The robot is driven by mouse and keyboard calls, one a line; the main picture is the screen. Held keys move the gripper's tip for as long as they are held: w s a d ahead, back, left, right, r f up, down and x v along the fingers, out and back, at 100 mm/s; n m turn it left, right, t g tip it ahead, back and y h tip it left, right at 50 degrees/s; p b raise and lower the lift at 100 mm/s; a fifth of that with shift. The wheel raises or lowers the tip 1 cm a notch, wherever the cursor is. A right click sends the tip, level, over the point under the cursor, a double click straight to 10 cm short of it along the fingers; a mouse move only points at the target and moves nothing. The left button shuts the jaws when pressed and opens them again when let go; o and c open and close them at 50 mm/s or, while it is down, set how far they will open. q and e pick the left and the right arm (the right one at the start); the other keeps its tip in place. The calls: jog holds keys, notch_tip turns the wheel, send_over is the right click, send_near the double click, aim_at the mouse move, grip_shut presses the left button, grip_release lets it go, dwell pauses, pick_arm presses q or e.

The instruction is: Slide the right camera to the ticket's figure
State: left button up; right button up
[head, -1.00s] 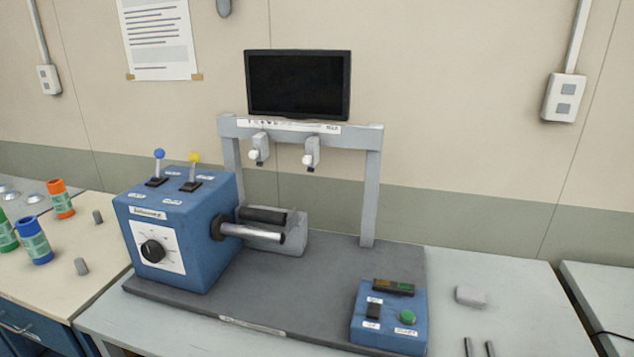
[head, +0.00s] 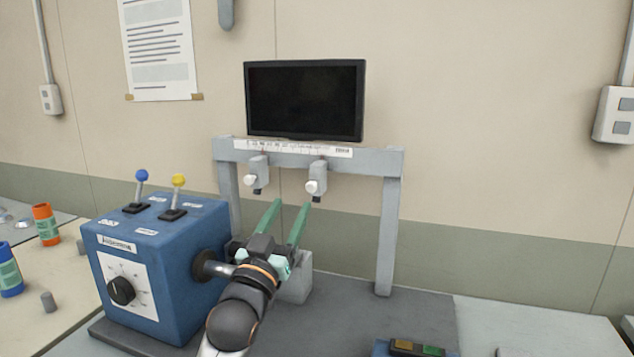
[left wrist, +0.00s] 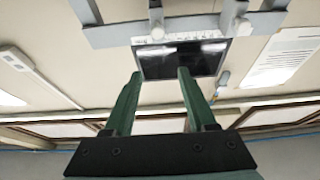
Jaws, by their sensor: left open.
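The right camera (head: 317,180) is a small grey block with a white knob, hanging from the grey crossbar (head: 375,162) under a printed scale strip (head: 290,148). The other camera (head: 258,174) hangs to its left. My left gripper (head: 289,203) is open and empty, its two green fingers pointing up at the bar, below the cameras and touching neither. In the left wrist view my green fingers (left wrist: 156,76) are apart, with both cameras beyond them, one of them the right camera (left wrist: 157,22). The scale's figures are too small to read. My right gripper is not in view.
A blue machine box (head: 160,262) with a dial and two levers stands left of my arm. A dark monitor (head: 304,100) is above the bar. A control box (head: 415,348) is at the bottom edge. The grey base plate right of my arm is mostly clear.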

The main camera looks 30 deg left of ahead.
aim_at(315, 179)
pick_arm(q)
jog(key=w, duration=0.3)
jog(key=w+a, duration=0.1)
jog(key=w, duration=0.2)
jog(key=w+a, duration=0.1)
jog(key=w, duration=0.3)
jog(key=shift+a, duration=0.2)
jog(key=x, duration=0.3)
jog(key=shift+w, duration=0.25)
jog(key=shift+w+a+r, duration=0.15)
jog(key=shift+w+r, duration=0.15)
jog(key=shift+w, duration=0.3)
grip_shut()
